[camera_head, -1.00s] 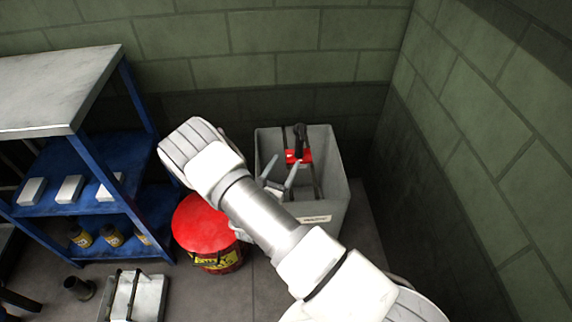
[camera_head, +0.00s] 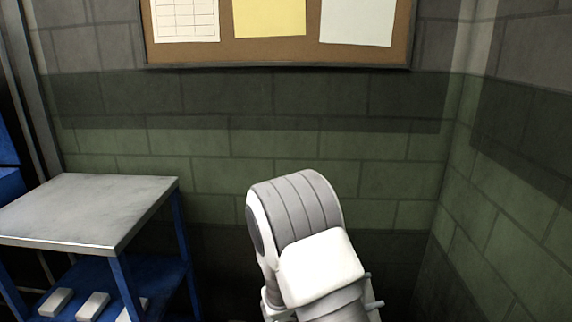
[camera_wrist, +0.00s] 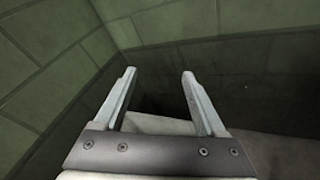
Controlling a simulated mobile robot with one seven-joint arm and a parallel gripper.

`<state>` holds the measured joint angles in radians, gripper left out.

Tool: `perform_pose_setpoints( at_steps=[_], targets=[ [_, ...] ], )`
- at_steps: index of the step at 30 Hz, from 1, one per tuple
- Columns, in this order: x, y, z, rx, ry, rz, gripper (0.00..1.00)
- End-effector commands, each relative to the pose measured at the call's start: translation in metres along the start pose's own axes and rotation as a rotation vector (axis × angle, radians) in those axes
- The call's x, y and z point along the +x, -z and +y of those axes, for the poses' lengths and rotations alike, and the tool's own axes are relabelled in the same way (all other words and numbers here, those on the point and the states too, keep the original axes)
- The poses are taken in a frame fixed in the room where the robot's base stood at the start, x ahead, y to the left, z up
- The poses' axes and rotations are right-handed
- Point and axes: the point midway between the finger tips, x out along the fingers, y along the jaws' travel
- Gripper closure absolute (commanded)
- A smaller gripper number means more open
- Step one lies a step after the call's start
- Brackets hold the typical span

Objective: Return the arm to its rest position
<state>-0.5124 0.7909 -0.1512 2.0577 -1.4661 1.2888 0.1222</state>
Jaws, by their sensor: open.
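In the wrist view my gripper (camera_wrist: 158,78) is open, with its two fingers apart and nothing between them. Beyond the fingers are the dark lower wall and a pale grey surface (camera_wrist: 160,124) low in the picture, which I cannot identify for sure. In the head view my white and grey arm rises from the bottom centre in front of the wall. The fingers are mostly hidden behind it there.
A blue-framed shelf with a grey top (camera_head: 85,212) stands at the left, with several pale blocks (camera_head: 92,306) on its lower shelf. A cork board (camera_head: 278,50) with papers hangs on the green block wall (camera_head: 390,160). A wall corner is close on the right.

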Motion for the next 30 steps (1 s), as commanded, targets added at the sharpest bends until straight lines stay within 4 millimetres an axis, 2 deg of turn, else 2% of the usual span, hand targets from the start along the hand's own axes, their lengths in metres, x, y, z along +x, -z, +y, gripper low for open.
perform_pose_setpoints(
  at_steps=[1, 3, 12, 21, 30],
  targets=[
    [0.002, -0.019, -0.005, 0.058, 0.063, 0.015, 0.28],
    [0.002, -0.039, -0.014, 0.130, 0.147, 0.037, 0.28],
    [-0.014, -0.109, -0.059, 0.449, 0.477, 0.162, 0.28],
    [-0.051, -0.156, -0.095, 0.787, 0.745, 0.331, 0.28],
    [-0.100, -0.190, -0.115, 1.139, 0.942, 0.537, 0.28]
  ],
)
